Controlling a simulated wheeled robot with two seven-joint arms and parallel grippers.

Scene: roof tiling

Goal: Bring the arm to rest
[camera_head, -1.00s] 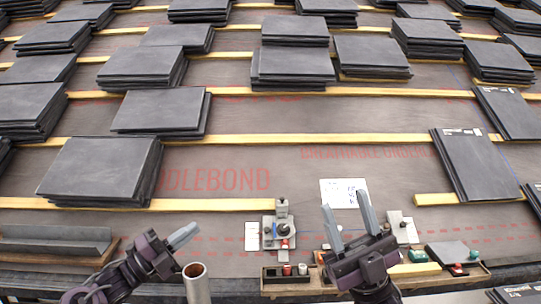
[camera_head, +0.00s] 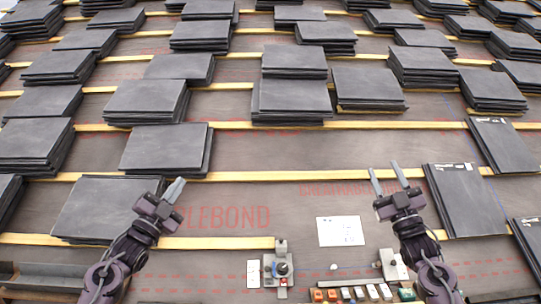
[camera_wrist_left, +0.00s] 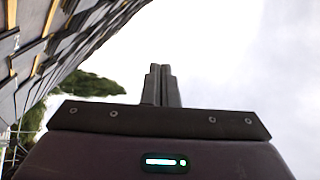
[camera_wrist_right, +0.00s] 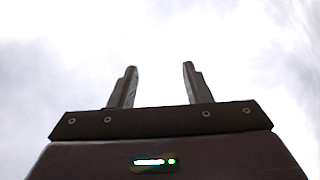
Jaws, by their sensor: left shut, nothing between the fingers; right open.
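My left gripper (camera_head: 174,190) is shut and empty. In the head view it shows in front of the slate stack at the lower left. In the left wrist view its two fingers (camera_wrist_left: 161,86) lie together, pointing at pale sky, with the roof tilted at the left. My right gripper (camera_head: 385,180) is open and empty. In the head view it shows left of a leaning slate pile at the right. In the right wrist view its fingers (camera_wrist_right: 160,86) stand apart against cloudy sky.
Slate stacks (camera_head: 165,147) cover the roof between yellow battens (camera_head: 290,176). A dark slate stack (camera_head: 465,200) stands right.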

